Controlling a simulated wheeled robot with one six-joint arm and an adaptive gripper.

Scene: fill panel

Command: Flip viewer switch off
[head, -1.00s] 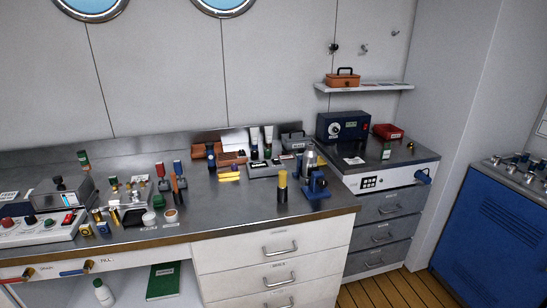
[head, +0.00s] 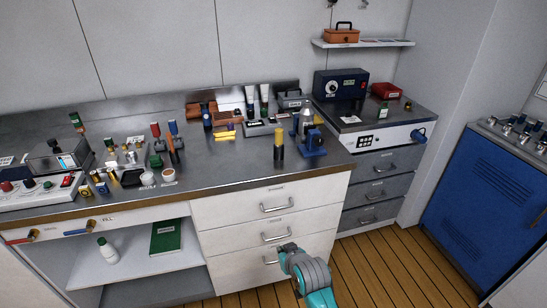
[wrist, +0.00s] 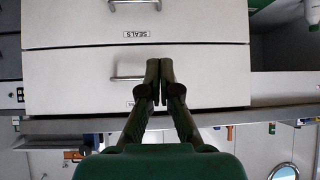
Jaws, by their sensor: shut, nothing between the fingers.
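No label reading "viewer" can be made out, so I cannot tell which switch is the viewer's. A white control panel (head: 35,193) with knobs and a red rocker (head: 68,180) sits at the far left of the counter. A grey device (head: 62,155) with a small screen stands behind it. My arm's teal and grey end shows low in the head view, in front of the drawers, well apart from the panel. In the wrist view, my gripper (wrist: 160,63) is shut and empty, pointing towards the white drawers. The switch is not seen in the wrist view.
The counter (head: 225,175) carries bottles, tubes and a blue stand (head: 313,142). White drawers (head: 270,215) with bar handles are below. A blue dial box (head: 341,84) stands on the right-hand bench. The wooden floor (head: 385,265) is clear, with a blue cabinet (head: 485,190) at right.

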